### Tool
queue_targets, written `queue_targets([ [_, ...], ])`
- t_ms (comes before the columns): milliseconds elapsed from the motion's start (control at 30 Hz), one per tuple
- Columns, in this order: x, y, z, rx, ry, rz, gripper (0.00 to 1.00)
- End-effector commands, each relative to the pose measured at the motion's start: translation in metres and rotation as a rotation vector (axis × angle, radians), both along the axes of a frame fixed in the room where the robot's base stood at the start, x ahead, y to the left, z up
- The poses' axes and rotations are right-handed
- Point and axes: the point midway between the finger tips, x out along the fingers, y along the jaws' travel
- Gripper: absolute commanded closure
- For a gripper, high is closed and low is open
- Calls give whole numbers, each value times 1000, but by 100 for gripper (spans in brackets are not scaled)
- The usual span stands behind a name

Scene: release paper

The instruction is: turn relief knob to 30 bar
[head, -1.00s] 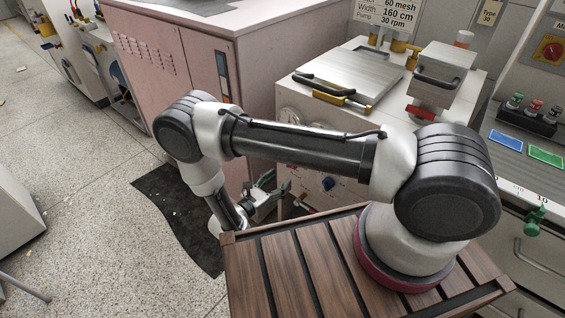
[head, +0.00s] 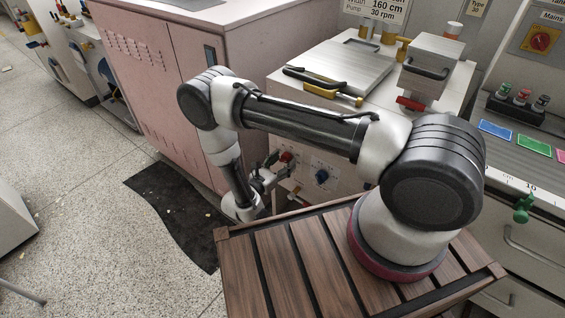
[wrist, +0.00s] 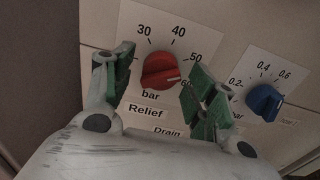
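The red relief knob (wrist: 161,71) sits on a white label plate marked "Relief" and "bar" in the wrist view, with 30, 40 and 50 readable around it. The red knob also shows small in the head view (head: 287,156). My gripper (wrist: 160,68) is open, with one green-padded finger to each side of the knob; gaps show between pads and knob. In the head view my gripper (head: 266,178) is close to the panel front.
A blue knob (wrist: 264,101) with a 0.2 to 0.6 scale is right of the red one. A "Drain" label (wrist: 167,131) is below, partly covered by my gripper. A pink cabinet (head: 165,95) stands left of the panel. A dark mat (head: 175,215) lies on the floor.

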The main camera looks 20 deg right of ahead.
Motion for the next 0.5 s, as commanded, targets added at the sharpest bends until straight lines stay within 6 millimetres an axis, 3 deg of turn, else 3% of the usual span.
queue_targets([
  [33, 0, 0, 0, 0, 0, 0, 54],
  [233, 0, 0, 0, 0, 0, 0, 88],
  [500, 0, 0, 0, -12, 16, -1, 88],
])
